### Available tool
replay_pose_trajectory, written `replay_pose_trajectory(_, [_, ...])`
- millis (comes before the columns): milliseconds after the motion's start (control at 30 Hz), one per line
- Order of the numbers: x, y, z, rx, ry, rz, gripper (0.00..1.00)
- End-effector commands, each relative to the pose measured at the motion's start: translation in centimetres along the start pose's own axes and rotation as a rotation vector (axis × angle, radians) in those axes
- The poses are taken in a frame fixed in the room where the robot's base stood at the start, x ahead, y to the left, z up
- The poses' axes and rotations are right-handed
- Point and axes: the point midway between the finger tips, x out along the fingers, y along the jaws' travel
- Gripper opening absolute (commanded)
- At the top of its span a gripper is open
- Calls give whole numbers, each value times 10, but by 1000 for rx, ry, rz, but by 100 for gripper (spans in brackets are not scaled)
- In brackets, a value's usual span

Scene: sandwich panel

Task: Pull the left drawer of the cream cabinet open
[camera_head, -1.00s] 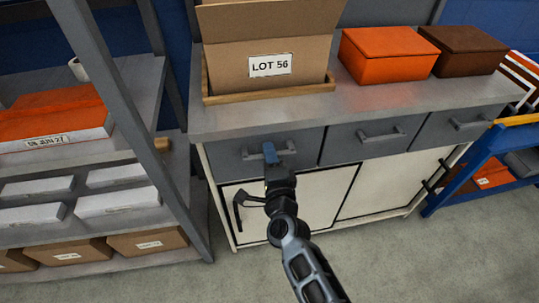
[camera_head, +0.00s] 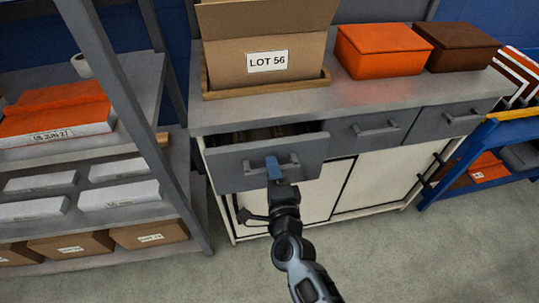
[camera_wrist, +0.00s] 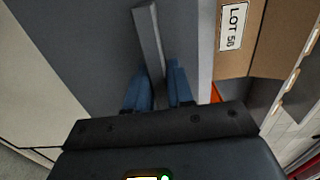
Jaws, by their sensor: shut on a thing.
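The cream cabinet (camera_head: 335,192) has cream doors below a row of grey drawers under a grey top. Its left drawer (camera_head: 228,170) stands partly open, with a dark gap showing behind its front. My gripper (camera_head: 273,168) is shut on the bar handle of that drawer (camera_head: 293,167). In the wrist view the blue fingers (camera_wrist: 158,88) lie on both sides of the handle bar (camera_wrist: 148,40). The drawer's inside is mostly hidden by its front.
A cardboard box (camera_head: 228,66) marked LOT 56, an orange box (camera_head: 382,53) and a brown box (camera_head: 462,47) stand on the cabinet top. A grey shelf rack (camera_head: 132,118) stands close on the left. A blue cart (camera_head: 470,165) is at the right. The floor in front is clear.

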Motion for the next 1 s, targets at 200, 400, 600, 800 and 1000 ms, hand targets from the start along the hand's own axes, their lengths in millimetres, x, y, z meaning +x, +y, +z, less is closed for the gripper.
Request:
replay_pose_trajectory(200, [-61, 1, -1, 0, 1, 5, 0])
replay_pose_trajectory(400, [-116, 3, 0, 1, 0, 6, 0])
replay_pose_trajectory(600, [-164, 3, 0, 0, 1, 4, 0])
replay_pose_trajectory(800, [-198, 2, 0, 0, 0, 3, 0])
replay_pose_trajectory(1000, [-216, 2, 0, 0, 0, 2, 0])
